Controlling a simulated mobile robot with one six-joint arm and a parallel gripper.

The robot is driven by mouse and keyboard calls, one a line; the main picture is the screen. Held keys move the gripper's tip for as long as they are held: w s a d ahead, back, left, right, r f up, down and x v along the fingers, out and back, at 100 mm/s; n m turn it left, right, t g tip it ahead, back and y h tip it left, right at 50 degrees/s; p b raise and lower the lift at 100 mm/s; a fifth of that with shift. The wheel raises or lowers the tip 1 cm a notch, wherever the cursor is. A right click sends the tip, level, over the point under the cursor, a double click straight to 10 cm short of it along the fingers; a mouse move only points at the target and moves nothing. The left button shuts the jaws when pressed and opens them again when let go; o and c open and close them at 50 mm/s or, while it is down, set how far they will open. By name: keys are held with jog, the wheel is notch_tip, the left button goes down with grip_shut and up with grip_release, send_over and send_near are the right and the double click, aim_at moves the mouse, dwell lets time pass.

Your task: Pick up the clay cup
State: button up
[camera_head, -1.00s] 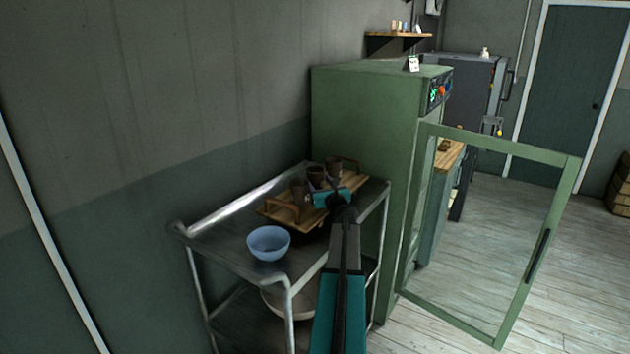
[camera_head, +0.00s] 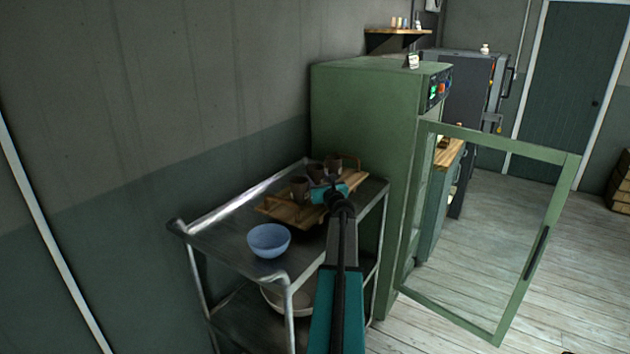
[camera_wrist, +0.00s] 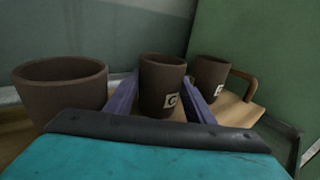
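Three brown clay cups stand on a wooden tray (camera_head: 281,208) on the metal cart. In the wrist view the middle cup (camera_wrist: 161,84), with a white label, stands between the two purple fingers of my gripper (camera_wrist: 162,95). The fingers are apart, one on each side of it, and I cannot tell whether either touches it. The left cup (camera_wrist: 60,88) and the right cup (camera_wrist: 208,76) stand outside the fingers.
A blue bowl (camera_head: 268,240) stands on the cart top (camera_head: 215,228) in front of the tray. A tray handle (camera_wrist: 243,84) rises beside the right cup. The green cabinet (camera_head: 365,130) stands close on the right, its glass door (camera_head: 490,230) open over the floor.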

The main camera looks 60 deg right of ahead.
jog(key=shift+c, duration=1.4)
jog(key=shift+r, duration=0.15)
notch_tip(320, 180, up, 10)
jog(key=shift+b, duration=0.4)
jog(key=shift+a+f, duration=0.1)
jog(key=shift+f, duration=0.1)
